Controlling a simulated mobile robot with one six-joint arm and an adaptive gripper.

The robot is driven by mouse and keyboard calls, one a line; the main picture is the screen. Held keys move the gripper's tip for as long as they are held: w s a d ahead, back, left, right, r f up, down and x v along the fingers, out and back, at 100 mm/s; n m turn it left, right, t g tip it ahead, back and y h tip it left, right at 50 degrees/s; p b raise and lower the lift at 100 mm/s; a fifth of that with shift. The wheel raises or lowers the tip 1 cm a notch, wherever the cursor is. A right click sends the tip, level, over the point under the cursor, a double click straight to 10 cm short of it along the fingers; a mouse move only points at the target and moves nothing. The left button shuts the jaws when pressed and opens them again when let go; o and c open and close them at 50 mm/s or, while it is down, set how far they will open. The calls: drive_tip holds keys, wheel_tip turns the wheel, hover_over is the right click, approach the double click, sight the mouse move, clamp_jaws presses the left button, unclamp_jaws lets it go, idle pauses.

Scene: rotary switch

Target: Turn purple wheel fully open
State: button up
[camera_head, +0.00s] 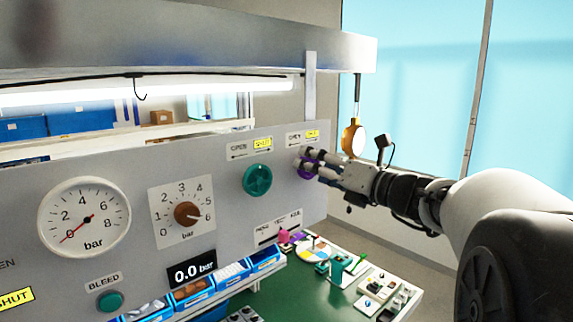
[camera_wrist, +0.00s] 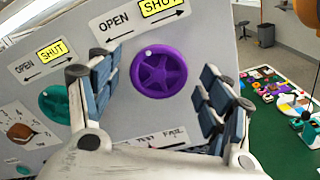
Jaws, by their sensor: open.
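The purple wheel (camera_wrist: 158,72) is a round spoked handwheel on the grey panel, with a small pale dot at its upper left rim. An OPEN/SHUT label (camera_wrist: 140,22) with an arrow is above it; SHUT is highlighted yellow. In the head view the purple wheel (camera_head: 304,166) is mostly hidden behind my gripper (camera_head: 313,163). In the wrist view my gripper (camera_wrist: 158,108) is open, with one padded finger left of the wheel and one right. The wheel lies between the fingers, and they do not visibly grip it. I cannot tell whether they touch it.
A green wheel (camera_head: 257,180) is left of the purple one on the panel. A brown knob (camera_head: 188,213) and a dial gauge (camera_head: 84,217) are further left. A yellow-orange hanging item (camera_head: 354,138) is near my wrist. The green bench (camera_head: 300,288) below holds small items.

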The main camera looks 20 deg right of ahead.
drive_tip(key=shift+w+a, duration=0.1)
drive_tip(key=shift+w, duration=0.05)
drive_tip(key=c, duration=1)
